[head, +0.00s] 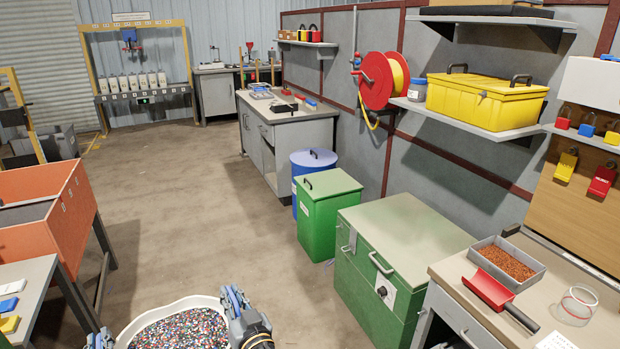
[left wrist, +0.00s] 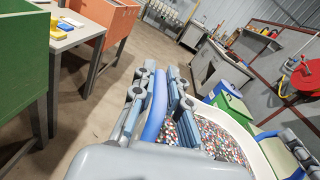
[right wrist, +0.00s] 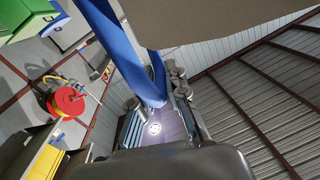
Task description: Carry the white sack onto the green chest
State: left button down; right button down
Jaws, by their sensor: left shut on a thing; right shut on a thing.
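The white sack (head: 133,327) is an open-topped bag of multicoloured granules at the bottom of the head view, cut off by the frame edge. Its rim also shows in the left wrist view (left wrist: 262,160). My left gripper (head: 100,339) is shut on a blue strap of the sack (left wrist: 157,105), at its left side. My right gripper (head: 238,309) is shut on another blue strap (right wrist: 153,85), at its right side. The sack's underside is hidden. The green chest (head: 400,235), with a pale green lid and a front handle, stands right of and beyond the sack. Its lid is bare.
A smaller green bin (head: 328,205) and a blue drum (head: 312,165) stand beyond the chest. A bench with a red scoop (head: 487,288) and a granule tray (head: 507,263) is at right. An orange bin (head: 45,220) stands at left. The floor between is clear.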

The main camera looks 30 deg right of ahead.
aim_at(411, 229)
jog(key=i+l, duration=1.05)
jog(key=i, duration=0.4)
jog(key=i+l+z, duration=0.1)
jog(key=i, duration=0.4)
jog(key=i+l+z, duration=0.1)
jog(key=i+z, duration=0.4)
jog(key=i+j+z, duration=0.1)
jog(key=i+z, duration=0.5)
jog(key=z, duration=0.25)
jog(key=i+z, duration=0.15)
jog(key=z, duration=0.2)
jog(key=i+z, duration=0.1)
jog(key=z, duration=1.35)
